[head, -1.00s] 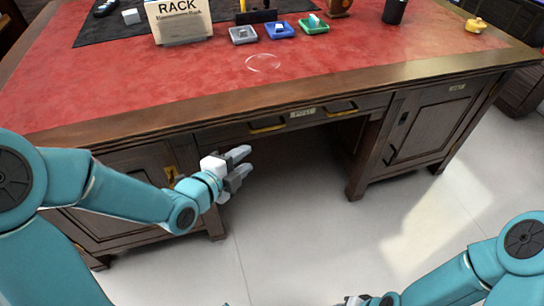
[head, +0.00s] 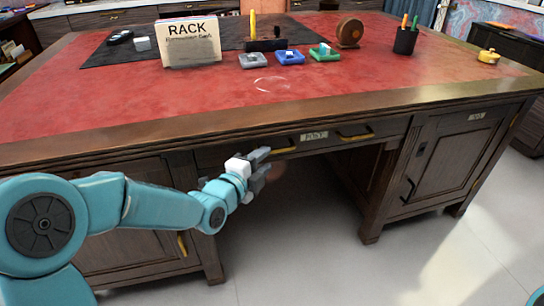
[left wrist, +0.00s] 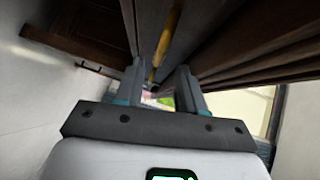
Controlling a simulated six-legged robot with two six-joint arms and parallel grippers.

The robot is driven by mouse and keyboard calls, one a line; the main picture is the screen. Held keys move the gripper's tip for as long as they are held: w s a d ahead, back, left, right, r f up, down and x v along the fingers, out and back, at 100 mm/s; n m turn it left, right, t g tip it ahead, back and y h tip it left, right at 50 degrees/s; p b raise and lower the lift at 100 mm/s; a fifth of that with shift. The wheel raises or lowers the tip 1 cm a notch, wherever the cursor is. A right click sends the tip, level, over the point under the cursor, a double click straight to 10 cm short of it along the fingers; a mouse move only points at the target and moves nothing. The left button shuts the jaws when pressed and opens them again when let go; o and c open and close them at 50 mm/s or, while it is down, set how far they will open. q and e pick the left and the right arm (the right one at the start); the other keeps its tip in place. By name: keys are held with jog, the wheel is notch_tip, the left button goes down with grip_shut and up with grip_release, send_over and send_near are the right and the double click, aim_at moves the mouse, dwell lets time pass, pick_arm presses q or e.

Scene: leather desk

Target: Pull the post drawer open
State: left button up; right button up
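The post drawer (head: 325,143) is the dark wooden front under the desk top, with a "POST" label (head: 314,135). It looks closed. It has two brass handles, a left one (head: 284,148) and a right one (head: 356,136). My left gripper (head: 264,160) is just at the lower left of the left handle. In the left wrist view its two fingers (left wrist: 160,82) are apart, with a brass bar (left wrist: 167,45) showing in the gap at or beyond the tips; contact cannot be told. My right gripper is out of view.
The red leather desk top (head: 200,100) overhangs the drawer. A left cabinet (head: 130,220) and a right cabinet (head: 445,155) flank an open knee space. A rack box (head: 190,45), small trays (head: 290,57) and a pen cup (head: 405,42) stand on top.

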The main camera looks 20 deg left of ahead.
aim_at(274, 152)
pick_arm(q)
jog(key=x, duration=0.5)
jog(key=shift+b, duration=0.3)
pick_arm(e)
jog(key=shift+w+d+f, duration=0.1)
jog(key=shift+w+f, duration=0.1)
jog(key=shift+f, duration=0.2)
pick_arm(q)
grip_shut()
jog(key=shift+d, duration=0.1)
